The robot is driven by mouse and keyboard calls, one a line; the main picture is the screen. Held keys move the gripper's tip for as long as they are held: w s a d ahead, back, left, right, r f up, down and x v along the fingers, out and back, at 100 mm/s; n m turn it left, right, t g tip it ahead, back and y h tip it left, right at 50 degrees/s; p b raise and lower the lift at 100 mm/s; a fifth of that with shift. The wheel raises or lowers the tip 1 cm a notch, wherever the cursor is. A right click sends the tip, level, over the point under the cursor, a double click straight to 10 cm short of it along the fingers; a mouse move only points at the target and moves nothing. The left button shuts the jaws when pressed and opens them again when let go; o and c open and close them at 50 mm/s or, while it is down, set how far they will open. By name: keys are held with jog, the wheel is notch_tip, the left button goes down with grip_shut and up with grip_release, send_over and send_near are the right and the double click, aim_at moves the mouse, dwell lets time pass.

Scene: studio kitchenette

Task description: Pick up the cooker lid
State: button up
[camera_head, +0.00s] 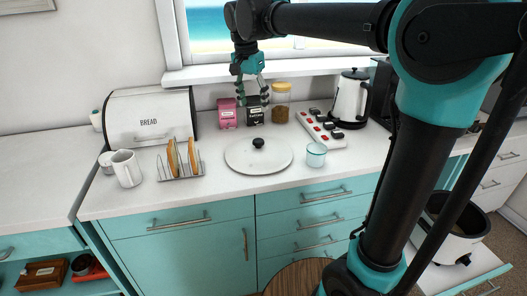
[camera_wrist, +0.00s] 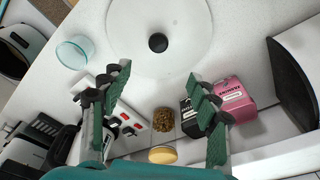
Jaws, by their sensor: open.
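The cooker lid (camera_head: 258,156) is a white round disc with a black knob, lying flat on the white counter in the middle of the head view. In the wrist view the lid (camera_wrist: 185,38) is at the top, with its knob (camera_wrist: 158,42) showing. My gripper (camera_head: 254,103) is above the back of the counter, higher than the lid and in front of the black box. In the wrist view my gripper (camera_wrist: 160,112) has its green fingers spread wide with nothing between them. The fingers are apart from the lid.
A toast rack (camera_head: 180,165) stands left of the lid, beside a white mug (camera_head: 127,168) and bread bin (camera_head: 150,119). A glass cup (camera_head: 316,155) and power strip (camera_head: 321,128) are to the right. Pink box (camera_head: 227,113), black box (camera_head: 255,116), jar (camera_head: 280,103) and kettle (camera_head: 350,100) stand behind.

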send_over(258, 140)
jog(key=f, duration=0.8)
jog(key=shift+s+a+f, duration=0.2)
jog(key=shift+s+a, duration=0.05)
jog(key=shift+a, duration=0.1)
jog(key=shift+w+d+f, duration=0.1)
jog(key=shift+d+f, duration=0.1)
jog(key=shift+f, duration=1.2)
jog(key=shift+d+f, duration=0.15)
jog(key=shift+f, duration=1.25)
jog(key=shift+c, duration=0.6)
grip_shut()
